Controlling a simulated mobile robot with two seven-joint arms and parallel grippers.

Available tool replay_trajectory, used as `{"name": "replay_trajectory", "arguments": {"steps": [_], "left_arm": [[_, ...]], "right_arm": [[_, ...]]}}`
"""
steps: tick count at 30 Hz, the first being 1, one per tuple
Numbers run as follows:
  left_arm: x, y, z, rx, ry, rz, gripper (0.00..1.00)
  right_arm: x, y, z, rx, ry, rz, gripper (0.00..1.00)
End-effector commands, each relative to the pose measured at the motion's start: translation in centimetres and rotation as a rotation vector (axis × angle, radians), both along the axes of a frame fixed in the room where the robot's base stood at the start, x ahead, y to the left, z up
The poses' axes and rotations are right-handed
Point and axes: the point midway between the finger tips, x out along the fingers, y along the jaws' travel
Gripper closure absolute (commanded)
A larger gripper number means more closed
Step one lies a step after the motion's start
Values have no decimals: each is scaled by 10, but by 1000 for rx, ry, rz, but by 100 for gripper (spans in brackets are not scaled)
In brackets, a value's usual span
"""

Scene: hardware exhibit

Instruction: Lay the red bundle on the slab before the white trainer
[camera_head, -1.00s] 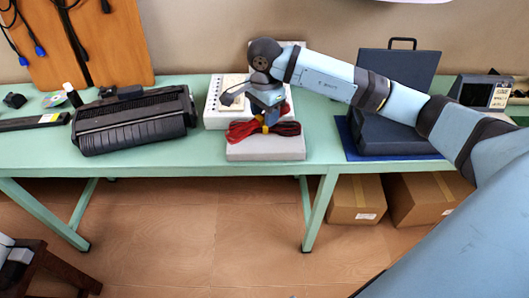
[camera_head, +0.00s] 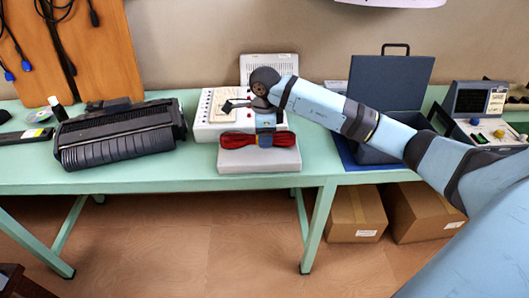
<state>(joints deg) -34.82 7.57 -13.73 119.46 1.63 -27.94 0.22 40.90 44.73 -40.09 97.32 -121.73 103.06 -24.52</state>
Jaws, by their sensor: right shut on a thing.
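The red bundle (camera_head: 237,139), a coil of red and dark cable, is at the back part of the light grey slab (camera_head: 258,160). The slab lies on the green table right in front of the white trainer (camera_head: 202,127), a white box with an upright panel behind. My right gripper (camera_head: 265,138) points down and is shut on the middle of the bundle. The bundle lies sideways, low at the slab's top; I cannot tell whether it touches. The gripper and wrist hide the bundle's middle and part of the trainer. My left gripper is not in view.
A black printer-like unit (camera_head: 120,135) stands left of the trainer. A dark open case (camera_head: 385,135) on a blue mat and an instrument with a screen (camera_head: 475,105) stand to the right. Cardboard boxes (camera_head: 355,210) are under the table. The slab's front part is bare.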

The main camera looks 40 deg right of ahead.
Motion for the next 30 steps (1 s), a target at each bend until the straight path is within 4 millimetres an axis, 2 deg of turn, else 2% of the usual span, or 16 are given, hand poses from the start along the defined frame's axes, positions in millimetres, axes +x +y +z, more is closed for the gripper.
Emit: {"name": "replay_trajectory", "arguments": {"steps": [3, 10, 16, 27, 28, 29, 30], "left_arm": [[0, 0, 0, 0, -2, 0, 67], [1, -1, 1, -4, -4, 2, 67], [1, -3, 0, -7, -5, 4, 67], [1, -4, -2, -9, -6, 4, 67], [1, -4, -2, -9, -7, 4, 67], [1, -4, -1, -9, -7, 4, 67], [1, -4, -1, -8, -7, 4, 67]], "right_arm": [[0, 1, -16, 1, -1, 0, 79], [0, 0, -34, 0, 0, 1, 79], [0, 1, -63, 1, 0, 1, 79], [0, 0, -68, -1, -1, 2, 79], [0, 0, -68, -1, -1, 2, 52], [0, 0, -67, 0, -1, 2, 45], [0, 0, -67, 0, -1, 2, 43]]}}
